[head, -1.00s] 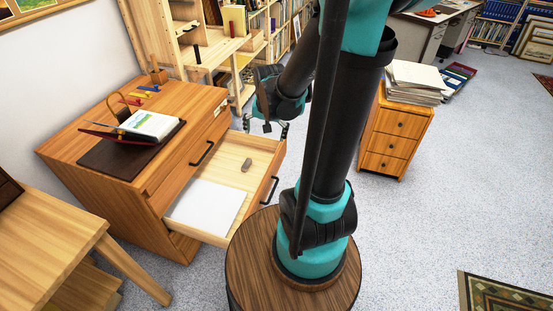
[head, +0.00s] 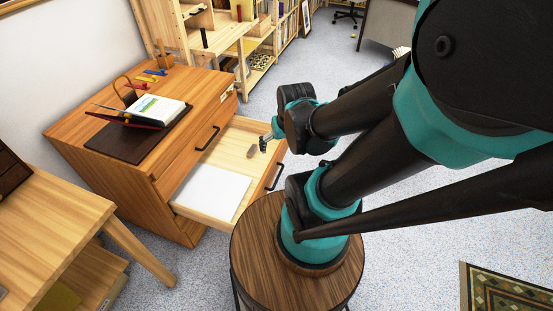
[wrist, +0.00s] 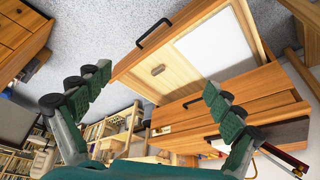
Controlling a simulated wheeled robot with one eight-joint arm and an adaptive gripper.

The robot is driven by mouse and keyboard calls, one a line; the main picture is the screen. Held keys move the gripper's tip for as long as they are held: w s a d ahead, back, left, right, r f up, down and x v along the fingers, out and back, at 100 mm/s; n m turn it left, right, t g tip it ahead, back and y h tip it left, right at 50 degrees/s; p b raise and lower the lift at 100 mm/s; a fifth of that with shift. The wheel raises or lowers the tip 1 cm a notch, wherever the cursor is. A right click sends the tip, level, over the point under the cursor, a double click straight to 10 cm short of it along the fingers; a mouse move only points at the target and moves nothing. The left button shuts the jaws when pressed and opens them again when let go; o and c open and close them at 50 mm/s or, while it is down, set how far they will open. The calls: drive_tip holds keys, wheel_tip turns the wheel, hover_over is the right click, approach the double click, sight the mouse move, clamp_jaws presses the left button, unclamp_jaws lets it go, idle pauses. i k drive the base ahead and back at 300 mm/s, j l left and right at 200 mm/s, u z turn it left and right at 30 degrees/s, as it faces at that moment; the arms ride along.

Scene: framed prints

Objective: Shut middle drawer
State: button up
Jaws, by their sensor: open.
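The wooden desk cabinet (head: 150,150) has one drawer (head: 232,152) pulled well out, below a shut drawer with a black handle (head: 207,138). The open drawer holds a white sheet or pad (head: 212,190) and a small grey-brown item (head: 251,151). Its front carries a black handle (head: 275,178), which also shows in the wrist view (wrist: 155,32). My gripper (head: 262,143) appears over or beside the drawer's far right part; its height is unclear. In the wrist view, its fingers (wrist: 158,100) are spread and empty, with the drawer seen between and beyond them. A lower drawer is not clearly visible.
A book on a stand (head: 155,110) and small coloured items lie on the cabinet top. A round wooden table top (head: 260,255) is close to the drawer front. A wooden table (head: 50,225) stands at left. Shelves (head: 235,45) stand behind; carpet is open at right.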

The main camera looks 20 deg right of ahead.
sight(224, 182)
drive_tip(key=k+j, duration=0.4)
drive_tip(key=j, duration=0.2)
drive_tip(key=k+j, duration=0.4)
drive_tip(key=j, duration=0.15)
drive_tip(key=i+j+z, duration=0.05)
